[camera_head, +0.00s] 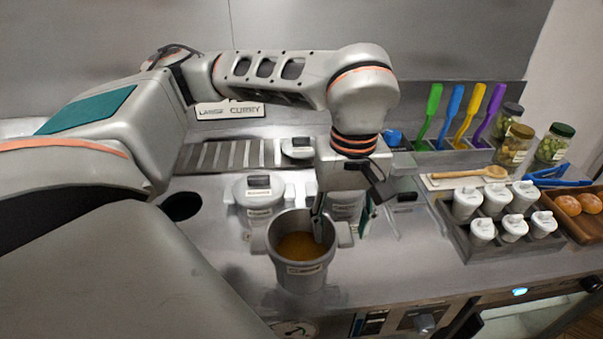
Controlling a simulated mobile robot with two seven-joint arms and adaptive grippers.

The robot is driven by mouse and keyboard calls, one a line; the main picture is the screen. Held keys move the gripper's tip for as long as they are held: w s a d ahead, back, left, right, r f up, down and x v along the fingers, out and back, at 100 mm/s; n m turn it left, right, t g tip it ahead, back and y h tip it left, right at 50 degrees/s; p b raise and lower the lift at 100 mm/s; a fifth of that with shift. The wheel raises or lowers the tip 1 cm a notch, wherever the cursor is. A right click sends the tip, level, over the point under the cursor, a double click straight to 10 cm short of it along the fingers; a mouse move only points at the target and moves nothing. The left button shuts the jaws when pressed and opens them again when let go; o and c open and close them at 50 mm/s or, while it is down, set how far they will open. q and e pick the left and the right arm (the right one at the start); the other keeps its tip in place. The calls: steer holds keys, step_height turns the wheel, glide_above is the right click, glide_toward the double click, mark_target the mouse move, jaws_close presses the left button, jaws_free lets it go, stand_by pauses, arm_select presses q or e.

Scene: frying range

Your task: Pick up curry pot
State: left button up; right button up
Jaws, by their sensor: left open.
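The curry pot (290,279) is an open grey metal pot with side handles and a small label on its front. It stands upright on the counter at the lower middle, with orange-brown curry (299,246) inside. My left gripper (338,222) points down at the pot's right side and is open. One finger reaches over or into the pot's mouth, and the other shows farther right, near the right handle. I cannot tell whether either finger touches the pot. My right gripper is out of view.
A lidded pot (259,196) stands just behind the curry pot, and another labelled pot (345,203) is partly hidden behind my gripper. At right are a rack of white lidded containers (467,202), coloured utensils (453,115), jars (514,146) and a wooden tray (581,228).

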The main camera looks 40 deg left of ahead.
arm_select(q)
jaws_close()
steer(key=shift+r, duration=0.1)
